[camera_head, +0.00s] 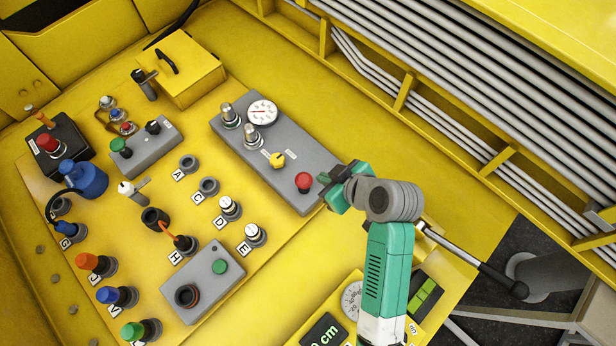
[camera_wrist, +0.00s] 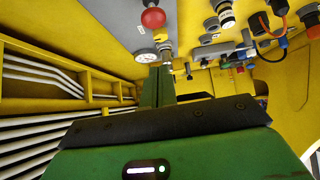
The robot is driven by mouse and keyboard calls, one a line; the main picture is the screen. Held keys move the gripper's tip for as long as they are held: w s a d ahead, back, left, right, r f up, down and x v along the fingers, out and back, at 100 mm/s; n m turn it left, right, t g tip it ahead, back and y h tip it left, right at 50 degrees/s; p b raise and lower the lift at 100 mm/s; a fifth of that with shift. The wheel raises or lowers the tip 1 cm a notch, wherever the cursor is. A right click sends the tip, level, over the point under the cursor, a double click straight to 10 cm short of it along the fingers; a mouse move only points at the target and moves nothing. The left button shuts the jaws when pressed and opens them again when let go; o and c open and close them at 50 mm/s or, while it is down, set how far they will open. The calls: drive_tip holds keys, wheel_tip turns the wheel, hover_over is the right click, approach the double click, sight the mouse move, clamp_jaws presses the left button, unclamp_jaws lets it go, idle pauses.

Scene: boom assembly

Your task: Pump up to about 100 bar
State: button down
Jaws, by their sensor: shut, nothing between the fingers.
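A round white gauge (camera_head: 263,111) sits on the grey panel (camera_head: 240,160) at the upper middle of the head view; its reading is too small to tell. It also shows in the wrist view (camera_wrist: 145,56). On the same panel are a yellow knob (camera_head: 277,160) and a red button (camera_head: 303,181). A lever with a black handle (camera_head: 500,280) slants down to the right, beyond my arm. My gripper (camera_head: 328,183) is beside the panel's lower right end, near the red button. In the wrist view its green fingers (camera_wrist: 158,74) are together and empty.
Several coloured connectors and a grey box with a green button (camera_head: 219,266) fill the left. White pipes (camera_head: 460,75) run along the upper right. Yellow floor lies clear between panel and pipes.

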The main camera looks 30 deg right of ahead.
sight(301, 177)
drive_tip(key=x, duration=0.3)
drive_tip(key=s+f+x, duration=0.1)
drive_tip(key=x, duration=0.3)
drive_tip(key=p+x, duration=0.1)
drive_tip(key=x, duration=0.2)
drive_tip(key=shift+d+f, duration=0.15)
drive_tip(key=shift+f, duration=0.8)
